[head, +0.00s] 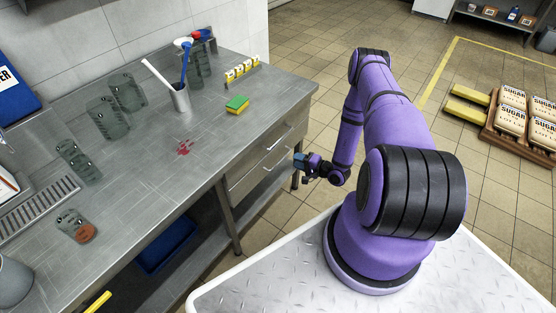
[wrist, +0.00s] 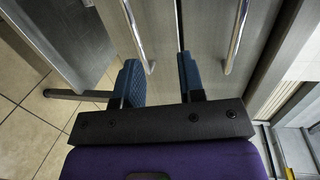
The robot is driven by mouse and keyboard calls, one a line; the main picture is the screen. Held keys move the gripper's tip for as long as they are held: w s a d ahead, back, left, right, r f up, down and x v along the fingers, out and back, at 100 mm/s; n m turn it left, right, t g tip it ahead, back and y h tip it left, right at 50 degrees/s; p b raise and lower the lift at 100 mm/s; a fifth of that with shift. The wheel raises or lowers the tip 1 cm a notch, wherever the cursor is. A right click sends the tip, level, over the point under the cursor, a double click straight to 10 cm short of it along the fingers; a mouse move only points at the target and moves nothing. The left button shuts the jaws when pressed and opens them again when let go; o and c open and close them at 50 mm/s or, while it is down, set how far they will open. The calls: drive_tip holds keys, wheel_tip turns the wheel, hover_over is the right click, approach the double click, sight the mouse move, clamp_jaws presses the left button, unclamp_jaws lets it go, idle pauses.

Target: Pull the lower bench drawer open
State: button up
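The lower bench drawer (head: 259,174) is under the worktop's right end in the head view, below the upper drawer (head: 262,146); both look shut. In the wrist view, which is turned sideways, the lower drawer's bar handle (wrist: 138,38) is on the left and the upper drawer's handle (wrist: 237,36) on the right. My gripper (head: 298,160) is beside the drawer fronts. In the wrist view my gripper (wrist: 161,80) is open, with blue fingertips apart. The lower handle's near end shows just inside the left fingertip; I cannot tell whether they touch.
A blue bin (head: 166,246) sits on the shelf below. Sugar sacks (head: 512,118) lie on a pallet at the right.

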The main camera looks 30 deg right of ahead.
sight(281, 160)
drive_tip(key=shift+m+h, duration=0.4)
drive_tip(key=shift+h, duration=0.2)
drive_tip(key=w+a+f, duration=0.1)
drive_tip(key=w, duration=0.1)
drive_tip(key=w+a+f, duration=0.1)
drive_tip(key=w+f, duration=0.1)
drive_tip(key=w, duration=0.1)
drive_tip(key=w+a+f, duration=0.1)
drive_tip(key=w+f, duration=0.1)
drive_tip(key=w, duration=0.1)
drive_tip(key=shift+w+a+f, duration=0.15)
drive_tip(key=shift+a+f, duration=0.1)
drive_tip(key=shift+a, duration=0.05)
clamp_jaws()
